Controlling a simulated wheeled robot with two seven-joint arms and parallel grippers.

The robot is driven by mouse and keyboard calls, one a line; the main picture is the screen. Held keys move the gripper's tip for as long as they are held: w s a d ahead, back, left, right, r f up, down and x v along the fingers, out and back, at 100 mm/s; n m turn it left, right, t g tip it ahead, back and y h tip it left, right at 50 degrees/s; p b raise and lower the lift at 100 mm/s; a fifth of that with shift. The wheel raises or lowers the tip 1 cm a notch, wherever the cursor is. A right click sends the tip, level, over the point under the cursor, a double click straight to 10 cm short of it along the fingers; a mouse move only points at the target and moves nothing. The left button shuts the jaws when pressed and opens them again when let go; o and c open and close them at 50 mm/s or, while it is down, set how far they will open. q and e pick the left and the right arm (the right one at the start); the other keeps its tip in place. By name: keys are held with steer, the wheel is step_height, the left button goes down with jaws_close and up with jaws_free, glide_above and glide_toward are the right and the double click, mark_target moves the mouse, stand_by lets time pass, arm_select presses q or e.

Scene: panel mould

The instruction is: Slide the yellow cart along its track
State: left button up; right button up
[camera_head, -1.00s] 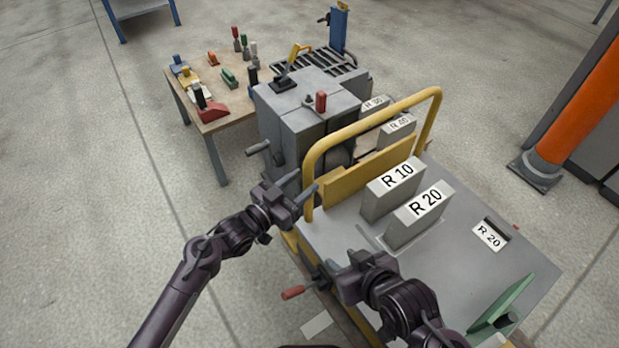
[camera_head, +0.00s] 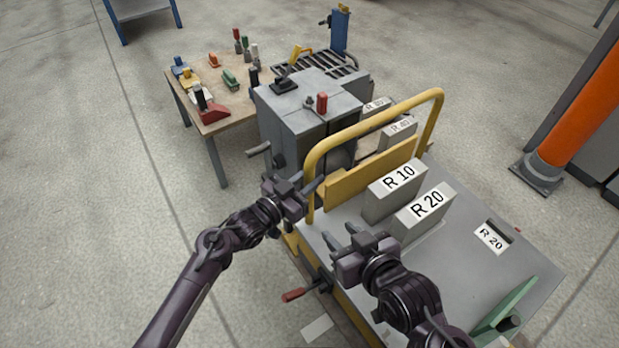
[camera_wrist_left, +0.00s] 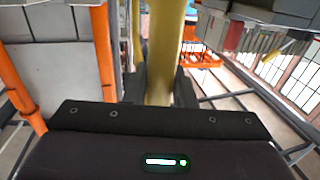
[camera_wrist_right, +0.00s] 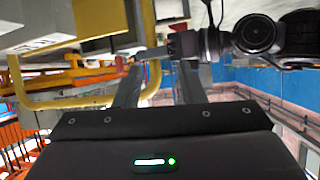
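The yellow cart has a yellow hoop handle (camera_head: 374,118) and a low yellow plate (camera_head: 372,172) at the left edge of its grey top (camera_head: 450,272). My left gripper (camera_head: 312,190) is at the lower left post of the handle. In the left wrist view the yellow post (camera_wrist_left: 161,60) runs between its two fingers, with little gap beside it; whether they clamp it is not clear. My right gripper (camera_head: 340,238) is open and empty above the front left of the grey top. The right wrist view shows its fingers (camera_wrist_right: 160,85) apart. The track is not clearly seen.
Grey blocks marked R 10 (camera_head: 393,196) and R 20 (camera_head: 425,219) stand on the top. A red-tipped lever (camera_head: 293,295) sticks out at the front left. A grey machine (camera_head: 302,112) and a tool table (camera_head: 215,124) are behind. An orange post (camera_head: 580,110) stands at right.

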arm_select(q)
jaws_close()
